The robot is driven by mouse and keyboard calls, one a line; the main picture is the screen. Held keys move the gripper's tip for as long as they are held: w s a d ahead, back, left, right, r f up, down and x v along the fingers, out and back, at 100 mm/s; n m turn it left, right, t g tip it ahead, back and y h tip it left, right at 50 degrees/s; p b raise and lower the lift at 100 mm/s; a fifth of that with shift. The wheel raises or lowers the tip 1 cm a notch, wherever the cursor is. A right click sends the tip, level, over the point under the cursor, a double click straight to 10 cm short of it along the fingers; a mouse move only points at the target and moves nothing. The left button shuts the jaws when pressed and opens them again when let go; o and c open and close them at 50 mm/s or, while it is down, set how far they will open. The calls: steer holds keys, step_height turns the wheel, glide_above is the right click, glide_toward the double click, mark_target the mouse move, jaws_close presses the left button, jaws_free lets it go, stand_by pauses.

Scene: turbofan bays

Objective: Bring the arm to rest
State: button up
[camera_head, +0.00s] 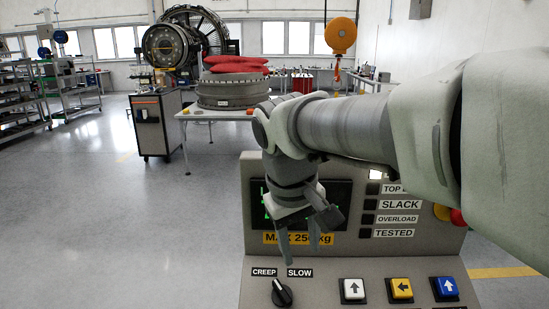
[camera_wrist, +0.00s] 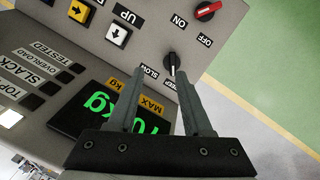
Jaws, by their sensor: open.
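My gripper (camera_head: 299,252) hangs fingers down in front of the grey control console (camera_head: 259,190), just before its dark display and above the CREEP/SLOW knob (camera_head: 281,292). My arm reaches in from the right across the console's top. In the wrist view the two fingers of my gripper (camera_wrist: 161,74) stand apart with nothing between them. The knob (camera_wrist: 172,60) shows beyond the fingertips; whether they touch it I cannot tell. The green-lettered display (camera_wrist: 97,110) lies partly behind the left finger.
White, yellow and blue arrow buttons (camera_head: 401,289) sit right of the knob. A red ON/OFF switch (camera_wrist: 207,10) shows in the wrist view. Behind stand a table (camera_head: 190,114) with a grey ring and red covers, a cabinet (camera_head: 155,124) and an orange hoist (camera_head: 341,36). Floor at left is clear.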

steer(key=s+d+f+m+t, duration=0.1)
steer(key=s+d+m, duration=0.1)
steer(key=s+d, duration=0.3)
steer(key=s+d+f+m+t+y, duration=0.1)
steer(key=s+d+f+m+t, duration=0.1)
steer(key=s+d, duration=0.3)
steer(key=shift+s+f+m+y, duration=0.25)
steer(key=shift+s+m+y, duration=0.05)
steer(key=shift+s, duration=0.75)
